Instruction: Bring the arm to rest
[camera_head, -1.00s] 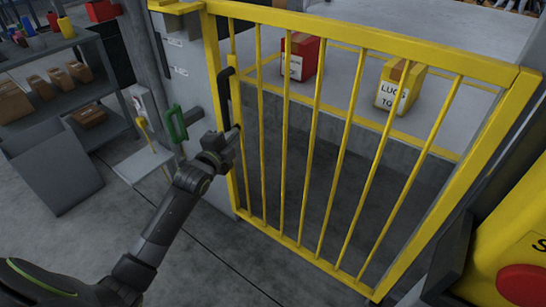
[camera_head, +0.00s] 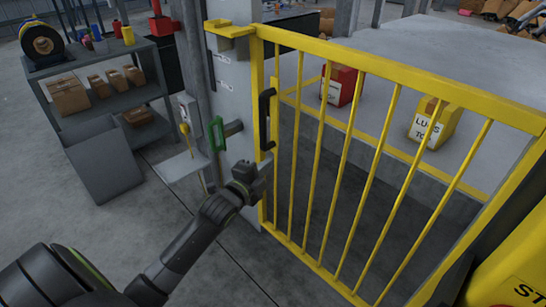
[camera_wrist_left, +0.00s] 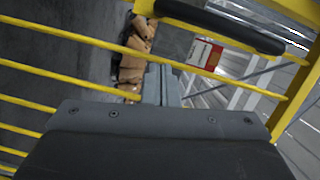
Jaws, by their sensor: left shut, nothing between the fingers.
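My left arm comes in from the lower left in the head view. Its left gripper (camera_head: 268,163) is close to the latch side of a yellow barred gate (camera_head: 345,135), just below the gate's black handle (camera_head: 266,118). The gripper is shut with nothing held. In the left wrist view the closed fingers (camera_wrist_left: 162,85) point toward the gate bars, and the black handle (camera_wrist_left: 225,27) lies beyond them, apart from the fingers. The gate stands closed against its grey post. My right gripper is in neither view.
A green-framed handle (camera_head: 217,134) and a small white shelf (camera_head: 183,165) are left of the gate. A grey rack (camera_head: 110,55) with boxes stands further left. Open floor lies at lower left.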

